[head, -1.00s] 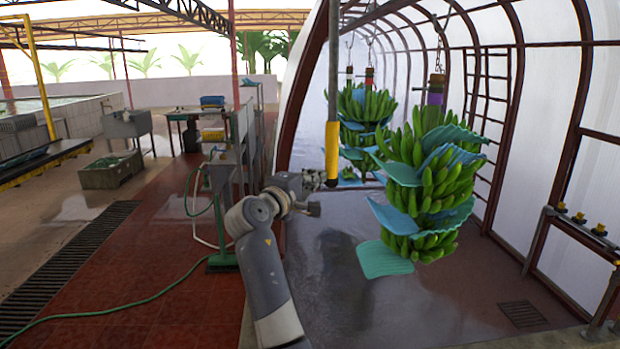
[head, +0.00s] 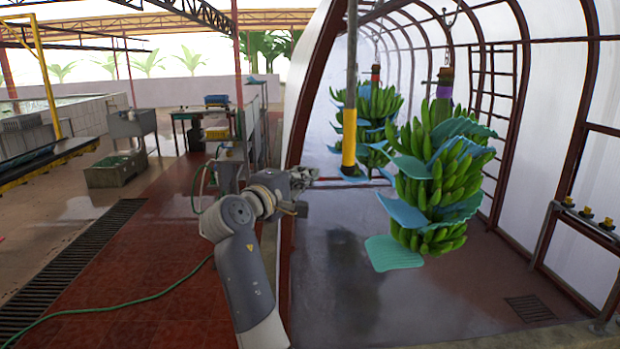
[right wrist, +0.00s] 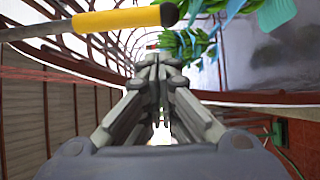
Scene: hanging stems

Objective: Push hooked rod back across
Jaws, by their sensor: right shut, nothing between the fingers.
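The hooked rod (head: 349,132) hangs upright in the head view, with a grey shaft, a yellow sleeve and a dark lower end. Its top runs out of view, so the hook is hidden. My right gripper (head: 312,175) is shut and empty, left of the rod near its lower end. In the right wrist view, the rod's yellow sleeve and dark end (right wrist: 118,19) cross above my shut fingertips (right wrist: 159,66), with a visible gap. My left gripper is not in view.
A banana bunch (head: 447,182) with blue sheets hangs right of the rod. More bunches (head: 374,105) hang behind. A frame with yellow-topped fittings (head: 586,212) stands at far right. The wet floor (head: 390,300) below is clear.

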